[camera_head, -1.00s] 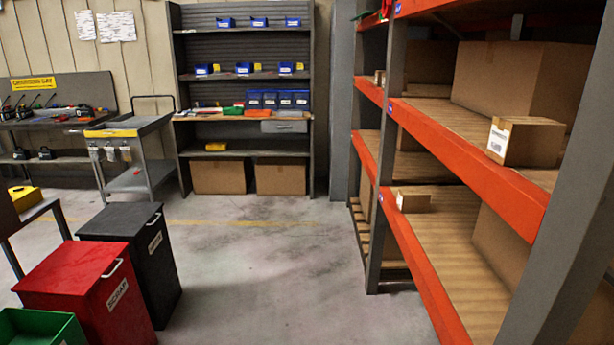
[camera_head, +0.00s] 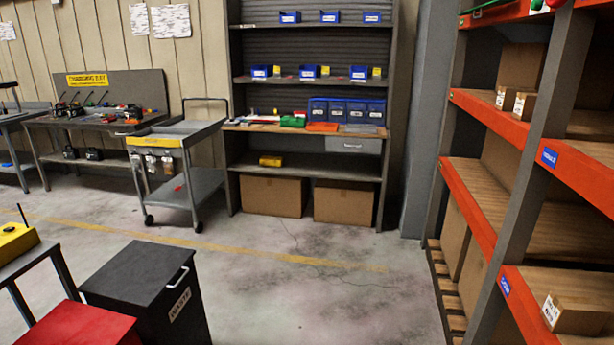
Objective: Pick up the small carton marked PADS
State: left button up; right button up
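Two small cartons stand side by side on an upper shelf of the orange rack at right, a left one (camera_head: 502,98) and a right one (camera_head: 524,106). Each has a white label too small to read. Another small carton (camera_head: 580,314) sits on the lower shelf at the right edge, with a white label I cannot read surely. I cannot tell whether any of these is marked PADS. Neither of my grippers is in view.
The orange rack (camera_head: 468,205) fills the right side. A black bin (camera_head: 150,290) and red bin (camera_head: 75,325) stand at lower left. A grey cart (camera_head: 205,185) and dark shelving unit (camera_head: 232,120) stand behind. The middle floor (camera_head: 300,290) is clear.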

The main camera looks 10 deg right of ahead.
aim_at(505, 101)
jog(key=i+l+u, duration=0.2)
jog(key=i, duration=0.9)
jog(key=i+j+z, duration=0.15)
jog(key=z, duration=0.2)
jog(key=i+j+z, duration=0.2)
jog(key=z, duration=0.15)
jog(key=i+j+z, duration=0.15)
jog(key=z, duration=0.25)
jog(key=j+z, duration=0.6)
jog(key=z, duration=0.25)
jog(key=j+z, duration=0.4)
jog(key=k+l, duration=0.05)
jog(key=l, duration=0.05)
